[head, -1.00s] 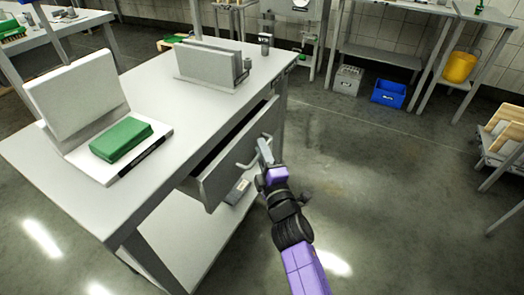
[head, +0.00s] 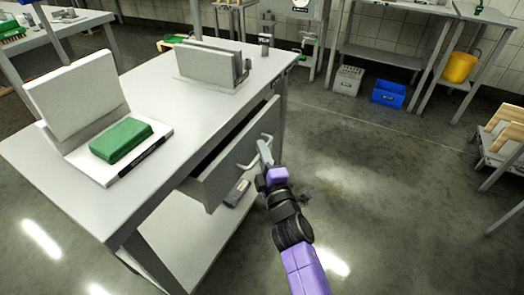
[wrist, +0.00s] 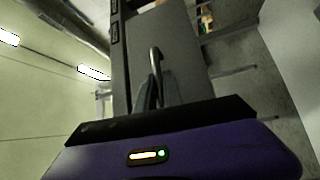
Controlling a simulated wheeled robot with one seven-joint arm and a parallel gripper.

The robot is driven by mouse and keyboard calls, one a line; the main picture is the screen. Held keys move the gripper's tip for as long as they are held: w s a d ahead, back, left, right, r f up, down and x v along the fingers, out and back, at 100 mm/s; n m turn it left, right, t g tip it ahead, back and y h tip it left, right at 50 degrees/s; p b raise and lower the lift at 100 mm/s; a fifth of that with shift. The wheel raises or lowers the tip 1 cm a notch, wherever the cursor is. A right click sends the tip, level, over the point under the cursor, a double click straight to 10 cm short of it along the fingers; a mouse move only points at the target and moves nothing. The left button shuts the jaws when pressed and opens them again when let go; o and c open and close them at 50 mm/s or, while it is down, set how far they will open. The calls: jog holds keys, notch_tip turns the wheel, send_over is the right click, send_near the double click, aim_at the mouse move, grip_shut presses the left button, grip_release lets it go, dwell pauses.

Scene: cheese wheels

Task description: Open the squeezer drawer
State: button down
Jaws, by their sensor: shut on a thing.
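The drawer (head: 225,168) is a grey box front under the steel table top. It stands partly pulled out, with a dark gap showing behind its front. Its pale bar handle (head: 254,158) is on the front face, and the handle also shows in the wrist view (wrist: 155,62). My gripper (head: 263,146) is at the handle, with its fingers shut on it. In the wrist view the fingers (wrist: 157,92) meet at the lower end of the handle. The inside of the drawer is mostly hidden by its front.
The table top (head: 165,105) carries a white device with a green block (head: 121,142) and a grey rack (head: 210,62). A lower shelf (head: 190,240) holds a small grey item (head: 238,192). A blue crate (head: 388,94) stands far off. The floor right of my arm is clear.

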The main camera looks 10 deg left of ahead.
dwell(0.8)
jog(key=s+d+p, duration=0.4)
jog(key=d+p, duration=0.3)
jog(key=d, duration=0.4)
jog(key=s+d+p, duration=0.4)
jog(key=d+p, duration=0.3)
jog(key=d, duration=0.3)
jog(key=shift+d, duration=0.35)
jog(key=shift+f, duration=0.1)
jog(key=c, duration=1.8)
grip_release()
jog(key=shift+o, duration=0.2)
jog(key=shift+s+d, duration=0.1)
jog(key=r+v, duration=0.1)
jog(key=v, duration=0.6)
jog(key=shift+s+f+p, duration=0.3)
jog(key=shift+f+p, duration=0.1)
jog(key=shift+f, duration=0.1)
jog(key=shift+d, duration=0.15)
